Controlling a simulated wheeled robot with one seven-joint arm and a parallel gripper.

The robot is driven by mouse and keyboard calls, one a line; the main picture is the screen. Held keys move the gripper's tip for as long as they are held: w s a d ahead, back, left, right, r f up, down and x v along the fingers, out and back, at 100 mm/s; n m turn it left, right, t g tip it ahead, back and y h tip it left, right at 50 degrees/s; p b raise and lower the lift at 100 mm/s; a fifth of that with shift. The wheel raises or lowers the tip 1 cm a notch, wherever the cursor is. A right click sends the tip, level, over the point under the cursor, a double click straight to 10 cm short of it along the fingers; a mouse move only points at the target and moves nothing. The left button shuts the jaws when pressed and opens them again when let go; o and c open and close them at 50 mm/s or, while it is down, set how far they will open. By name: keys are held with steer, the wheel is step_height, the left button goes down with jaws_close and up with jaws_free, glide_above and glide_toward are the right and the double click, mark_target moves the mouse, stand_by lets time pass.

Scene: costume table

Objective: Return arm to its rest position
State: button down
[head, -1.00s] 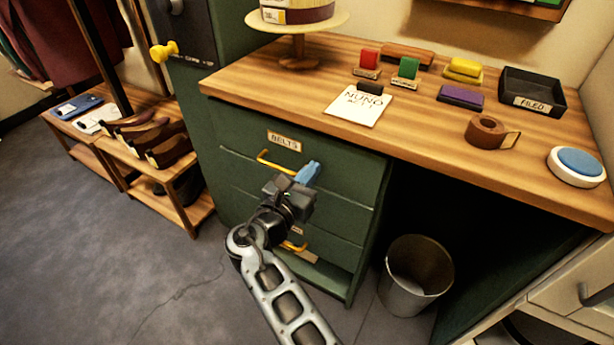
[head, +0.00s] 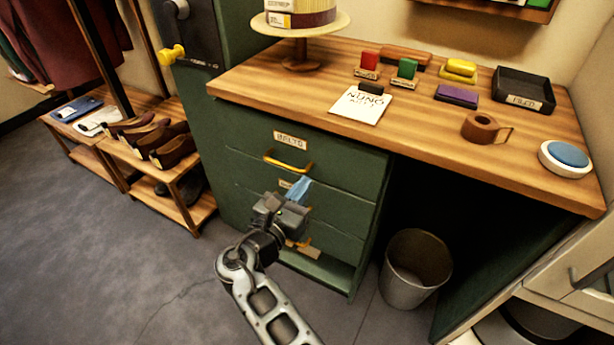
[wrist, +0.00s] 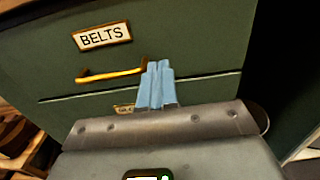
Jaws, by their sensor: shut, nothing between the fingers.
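My gripper (head: 298,190) is in front of the green drawer cabinet (head: 232,150), below the yellow handle of the top drawer. Its blue fingers are shut together with nothing between them, and they also show in the wrist view (wrist: 157,84). The drawer labelled BELTS (head: 290,141) looks closed, and its yellow handle (head: 288,166) is free of my fingers. In the wrist view the BELTS label (wrist: 102,36) and the handle (wrist: 110,74) are up and left of the fingers. My gripper and wrist hide parts of the lower drawers.
A metal bin (head: 416,270) stands at the right. A shoe rack (head: 185,205) is at the left. Floor between is clear.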

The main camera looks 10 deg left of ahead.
steer(key=v, duration=0.8)
steer(key=s+d+f+m+g+y+p, duration=0.3)
steer(key=s+d+f+m+g, duration=0.35)
steer(key=d+f, duration=0.65)
steer(key=s+d+f+m+y+p, duration=0.1)
steer(key=s+d+m, duration=0.25)
steer(key=s, duration=0.35)
steer(key=s+d+m+y, duration=0.2)
steer(key=s+d, duration=0.2)
steer(key=s, duration=0.2)
steer(key=s+d+r+m+y+p, duration=0.1)
steer(key=s+d+r+m, duration=0.2)
steer(key=s+r+m, duration=0.15)
steer(key=s+d+r+m+p, duration=0.1)
steer(key=s+d+r+m, duration=0.2)
steer(key=s, duration=0.3)
steer(key=s+d+r+m+t, duration=0.1)
steer(key=s+d+r+m, duration=0.1)
steer(key=r, duration=0.5)
steer(key=s+d+r+m+t+h+p, duration=0.1)
steer(key=s+d+r+m+t, duration=0.1)
steer(key=r+m, duration=0.4)
steer(key=s+d+r+m+t, duration=0.1)
steer(key=s+r+m, duration=0.3)
steer(key=r, duration=0.5)
steer(key=shift+s+d+r+m+p, duration=0.35)
steer(key=shift+d+r+m, duration=0.1)
steer(key=shift+d, duration=0.45)
